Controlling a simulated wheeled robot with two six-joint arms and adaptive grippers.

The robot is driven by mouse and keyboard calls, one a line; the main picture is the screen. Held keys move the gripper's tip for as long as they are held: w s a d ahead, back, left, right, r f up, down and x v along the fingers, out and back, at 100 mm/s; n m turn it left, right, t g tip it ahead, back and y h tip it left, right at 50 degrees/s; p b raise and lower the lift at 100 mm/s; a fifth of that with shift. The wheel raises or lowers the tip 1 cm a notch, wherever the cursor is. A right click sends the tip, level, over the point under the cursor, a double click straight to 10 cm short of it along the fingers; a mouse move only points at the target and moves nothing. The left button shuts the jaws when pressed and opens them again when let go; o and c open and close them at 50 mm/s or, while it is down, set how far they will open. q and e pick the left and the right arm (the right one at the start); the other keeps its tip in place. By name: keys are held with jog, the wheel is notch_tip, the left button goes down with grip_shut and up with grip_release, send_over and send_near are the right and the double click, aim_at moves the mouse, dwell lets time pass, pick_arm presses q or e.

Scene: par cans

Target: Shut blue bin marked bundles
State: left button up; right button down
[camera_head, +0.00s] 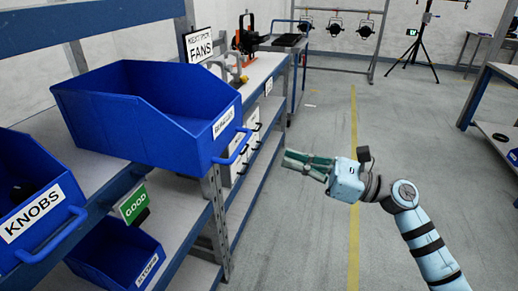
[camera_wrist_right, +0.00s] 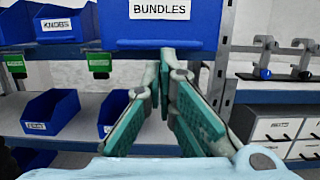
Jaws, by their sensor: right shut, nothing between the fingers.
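The blue bin marked bundles (camera_head: 135,130) sits on the upper shelf and juts out past the shelf's front edge, its open top empty as far as I see. Its white label and blue front handle (camera_head: 236,149) face the aisle. In the right wrist view the bin's front (camera_wrist_right: 120,27) fills the top middle. My right gripper (camera_head: 287,160) is shut and empty, with its fingers pointing at the bin's front; a gap shows between them and the handle in the head view. In the wrist view its green-padded fingers (camera_wrist_right: 163,60) overlap the bin's lower front. My left gripper is out of view.
A blue KNOBS bin (camera_head: 38,205) stands on the shelf at the left. Another blue bin (camera_head: 115,257) is on the lower shelf below a green GOOD sign (camera_head: 133,204). A FANS sign (camera_head: 198,44) stands behind. The floor aisle (camera_head: 315,235) is clear.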

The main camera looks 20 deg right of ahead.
aim_at(244, 145)
jog(key=p+x, duration=0.1)
jog(key=x, duration=0.6)
jog(key=shift+f, duration=0.1)
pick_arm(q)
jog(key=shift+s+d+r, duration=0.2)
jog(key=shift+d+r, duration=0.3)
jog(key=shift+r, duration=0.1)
pick_arm(e)
jog(key=shift+w+a, duration=0.4)
jog(key=shift+a, duration=0.15)
